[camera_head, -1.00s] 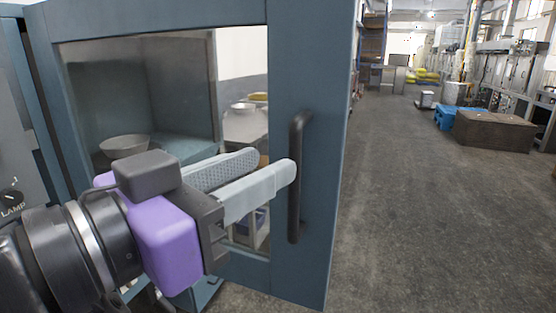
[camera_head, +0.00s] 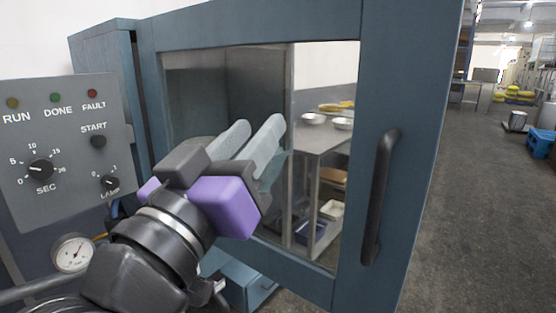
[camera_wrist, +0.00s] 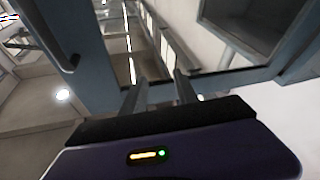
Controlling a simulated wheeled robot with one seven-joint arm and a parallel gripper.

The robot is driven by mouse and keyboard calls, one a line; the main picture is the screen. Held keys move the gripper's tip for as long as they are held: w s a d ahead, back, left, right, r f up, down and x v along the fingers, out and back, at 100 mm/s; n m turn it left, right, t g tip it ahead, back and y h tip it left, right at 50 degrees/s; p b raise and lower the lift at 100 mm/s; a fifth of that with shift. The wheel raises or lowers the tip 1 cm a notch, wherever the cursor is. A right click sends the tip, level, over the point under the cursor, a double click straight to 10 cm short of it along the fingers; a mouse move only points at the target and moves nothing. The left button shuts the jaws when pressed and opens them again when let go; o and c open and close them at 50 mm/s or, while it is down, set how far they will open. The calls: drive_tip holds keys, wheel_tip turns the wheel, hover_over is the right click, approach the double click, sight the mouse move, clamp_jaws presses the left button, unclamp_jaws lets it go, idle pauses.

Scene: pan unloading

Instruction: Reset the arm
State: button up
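My gripper (camera_head: 256,140) is in front of the glass of a blue-framed cabinet door (camera_head: 408,110) in the head view. Its two pale fingers are apart with nothing between them, pointing up and to the right. It is left of the dark door handle (camera_head: 379,200) and apart from it. In the wrist view the fingers (camera_wrist: 155,88) also show apart and empty, with the handle (camera_wrist: 55,40) at the upper left.
A control panel (camera_head: 66,140) with knobs and lamps, and a pressure gauge (camera_head: 73,253), stand close on the left. Through the glass a metal table (camera_head: 325,137) with bowls shows. Open floor (camera_head: 470,200) lies to the right.

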wheel_tip(320, 180, down, 18)
drive_tip(key=a+r+n+t+y+p, duration=0.1)
drive_tip(key=a+n+y, duration=0.1)
drive_tip(key=n+y, duration=1)
drive_tip(key=s+d+f+m+g+y+p, duration=0.1)
drive_tip(key=s+d+f+g+y, duration=0.1)
drive_tip(key=s+d+f+y, duration=0.45)
drive_tip(key=s+d+f+m+g+h+p, duration=0.1)
drive_tip(key=s+d+f+m+h, duration=0.2)
drive_tip(key=s+d, duration=0.3)
drive_tip(key=s+d+f+m+g+h+p, duration=0.1)
drive_tip(key=s+d+f+m+h, duration=0.2)
drive_tip(key=s, duration=0.9)
drive_tip(key=s+d+f+m+g+h+p, duration=0.1)
drive_tip(key=s+d+f+m+g+h, duration=0.1)
drive_tip(key=s+d+f, duration=0.5)
drive_tip(key=shift+s+d+f+m+h, duration=0.35)
drive_tip(key=shift+s+d+h, duration=0.5)
drive_tip(key=shift+s+d, duration=0.35)
